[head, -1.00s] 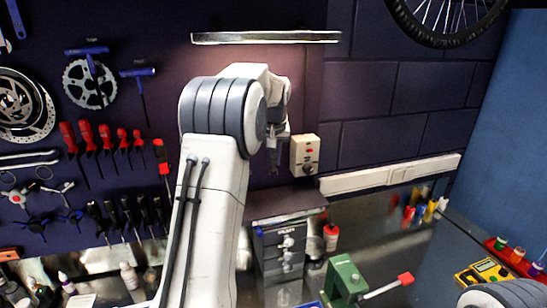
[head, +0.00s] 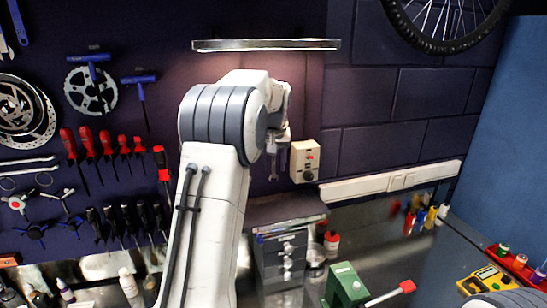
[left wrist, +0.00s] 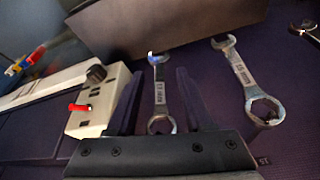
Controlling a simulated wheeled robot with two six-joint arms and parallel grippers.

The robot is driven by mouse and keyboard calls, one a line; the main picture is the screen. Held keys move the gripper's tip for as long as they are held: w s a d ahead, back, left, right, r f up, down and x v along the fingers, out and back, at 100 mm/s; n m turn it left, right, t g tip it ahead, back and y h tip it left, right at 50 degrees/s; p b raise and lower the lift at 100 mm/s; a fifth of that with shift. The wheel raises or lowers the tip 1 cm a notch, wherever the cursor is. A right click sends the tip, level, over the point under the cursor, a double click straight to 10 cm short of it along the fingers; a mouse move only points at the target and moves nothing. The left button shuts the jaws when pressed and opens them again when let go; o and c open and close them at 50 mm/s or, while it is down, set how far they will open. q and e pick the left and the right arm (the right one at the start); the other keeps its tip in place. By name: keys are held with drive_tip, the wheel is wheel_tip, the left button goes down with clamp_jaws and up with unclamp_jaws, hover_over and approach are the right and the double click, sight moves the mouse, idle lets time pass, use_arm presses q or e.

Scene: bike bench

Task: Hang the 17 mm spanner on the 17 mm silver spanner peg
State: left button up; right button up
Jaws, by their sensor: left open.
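My left gripper (left wrist: 162,100) is open in the left wrist view, a finger on each side of a silver spanner (left wrist: 160,95). The spanner's ring end is near the palm and its open end points away. I see clear gaps between it and the fingers. Its stamped size is too small to read surely, and whatever bears it is hidden. A second silver spanner (left wrist: 238,80) hangs to the right, with a dark peg showing in its ring. In the head view, the left gripper (head: 280,158) is small and partly hidden behind my arm. My right gripper is out of view.
A control box with a red switch (head: 305,160) is on the wall close to the gripper; it also shows in the left wrist view (left wrist: 98,100). A lamp bar (head: 266,45) is above my arm.

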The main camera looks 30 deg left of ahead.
use_arm(q)
drive_tip(key=b+v, duration=0.2)
drive_tip(key=v, duration=0.8)
drive_tip(key=s+d+f+m+g+h+b, duration=0.15)
drive_tip(key=s+d+f+m, duration=0.35)
drive_tip(key=d, duration=0.7)
drive_tip(key=s+d+f+m+t+h+b, duration=0.1)
drive_tip(key=s+d+f+m+b, duration=0.2)
drive_tip(key=d+f, duration=0.65)
drive_tip(key=s+d+f+m+g+b, duration=0.1)
drive_tip(key=s+d+f+m, duration=0.1)
drive_tip(key=s+f, duration=0.3)
drive_tip(key=s+d+f+m+g+b, duration=0.1)
drive_tip(key=s+d+f, duration=0.4)
drive_tip(key=s, duration=0.7)
drive_tip(key=s+d+f+m+g+b, duration=0.1)
drive_tip(key=s+d+f+m+b, duration=0.1)
drive_tip(key=s+f, duration=0.3)
drive_tip(key=s+d+m, duration=0.1)
drive_tip(key=s, duration=0.3)
drive_tip(key=shift+d+h, duration=0.3)
drive_tip(key=shift+h, duration=0.05)
